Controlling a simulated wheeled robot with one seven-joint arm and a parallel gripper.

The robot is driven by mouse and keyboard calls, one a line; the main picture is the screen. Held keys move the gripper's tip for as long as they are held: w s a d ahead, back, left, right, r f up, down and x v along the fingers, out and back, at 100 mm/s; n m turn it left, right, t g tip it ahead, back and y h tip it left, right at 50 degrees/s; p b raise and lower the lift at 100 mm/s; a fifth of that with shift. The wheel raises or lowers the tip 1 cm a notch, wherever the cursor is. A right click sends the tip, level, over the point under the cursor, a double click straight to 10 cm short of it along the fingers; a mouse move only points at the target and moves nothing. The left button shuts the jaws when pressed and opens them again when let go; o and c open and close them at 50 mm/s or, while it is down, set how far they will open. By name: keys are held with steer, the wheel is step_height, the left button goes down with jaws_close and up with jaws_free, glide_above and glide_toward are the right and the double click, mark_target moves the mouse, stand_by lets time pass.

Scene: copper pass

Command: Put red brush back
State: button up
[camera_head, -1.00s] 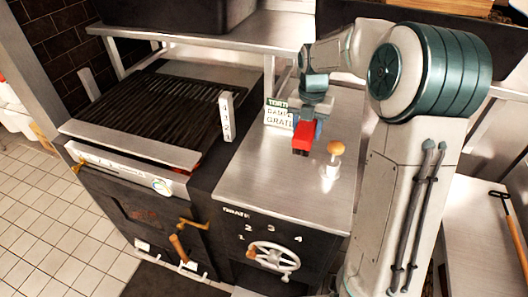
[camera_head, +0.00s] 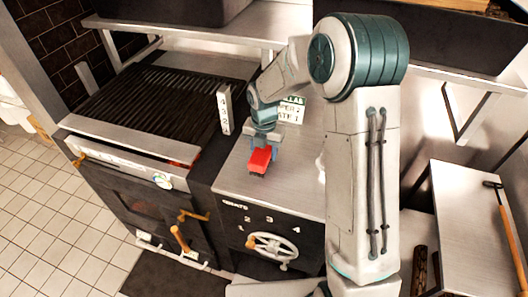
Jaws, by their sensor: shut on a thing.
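The red brush (camera_head: 259,160) is in my gripper (camera_head: 263,143), over the left part of the steel counter beside the grill. My gripper is shut on the brush, with its blue-grey fingers at the brush's far end. I cannot tell whether the brush touches the counter or hangs just above it.
The grill (camera_head: 150,95) with dark bars lies to the left, with a white numbered post (camera_head: 225,109) at its right edge. A sign (camera_head: 291,109) stands behind my gripper, partly hidden by my arm. The steel counter (camera_head: 296,165) has bare room right of the brush. A handwheel (camera_head: 272,247) is on the front. A long-handled tool (camera_head: 507,225) lies at the far right.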

steer(key=shift+f, duration=0.75)
steer(key=shift+f, duration=0.25)
steer(key=o, duration=0.9)
steer(key=shift+r, duration=0.1)
steer(key=shift+o, duration=0.2)
steer(key=shift+r, duration=0.1)
